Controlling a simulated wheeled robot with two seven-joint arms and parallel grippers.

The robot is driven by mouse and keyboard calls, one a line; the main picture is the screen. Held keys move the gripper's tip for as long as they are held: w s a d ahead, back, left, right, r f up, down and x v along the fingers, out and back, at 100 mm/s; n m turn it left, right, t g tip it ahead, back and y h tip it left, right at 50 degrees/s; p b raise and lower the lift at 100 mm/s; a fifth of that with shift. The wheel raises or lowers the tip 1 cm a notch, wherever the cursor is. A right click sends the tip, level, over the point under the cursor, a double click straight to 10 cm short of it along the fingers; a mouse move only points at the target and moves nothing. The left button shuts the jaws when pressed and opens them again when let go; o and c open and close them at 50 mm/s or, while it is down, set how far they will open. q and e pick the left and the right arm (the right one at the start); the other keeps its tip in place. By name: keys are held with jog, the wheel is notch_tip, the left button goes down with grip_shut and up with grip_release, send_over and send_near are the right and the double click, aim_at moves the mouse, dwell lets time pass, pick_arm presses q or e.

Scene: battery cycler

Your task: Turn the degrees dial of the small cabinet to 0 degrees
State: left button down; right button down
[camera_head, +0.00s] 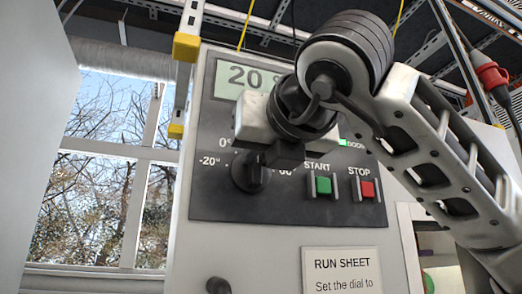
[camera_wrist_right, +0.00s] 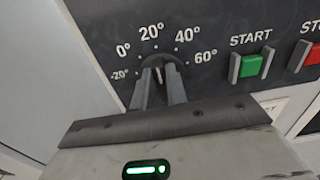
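The small cabinet's dark degrees dial (camera_head: 250,172) sits low on the left of the panel; the wrist view also shows it (camera_wrist_right: 158,61). Its scale runs from -20° to 60°, and its grip stands roughly upright, near 20°. The cabinet display (camera_head: 232,76) reads 20, its right end hidden by my arm. My right gripper (camera_head: 284,153) is in front of the panel beside the dial. In the wrist view its fingers (camera_wrist_right: 161,78) are apart, with the dial's grip between their tips. Contact cannot be told. My left gripper is not in view.
The green START button (camera_head: 323,185) and red STOP button (camera_head: 367,188) are right of the dial. A run sheet (camera_head: 342,270) is on the cabinet front below. A dark knob or handle (camera_head: 218,285) is at the lower left.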

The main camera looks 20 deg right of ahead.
pick_arm(q)
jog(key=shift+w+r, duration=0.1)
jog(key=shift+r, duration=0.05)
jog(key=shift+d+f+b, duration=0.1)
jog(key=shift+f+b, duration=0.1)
jog(key=shift+b, duration=0.15)
pick_arm(e)
jog(key=shift+s+a+n, duration=0.1)
jog(key=shift+a+n, duration=0.15)
jog(key=shift+n, duration=1.7)
jog(key=shift+a+n, duration=0.2)
jog(key=shift+n, duration=1.75)
jog(key=c, duration=1.4)
grip_release()
jog(key=shift+f, duration=0.1)
jog(key=shift+s, duration=0.1)
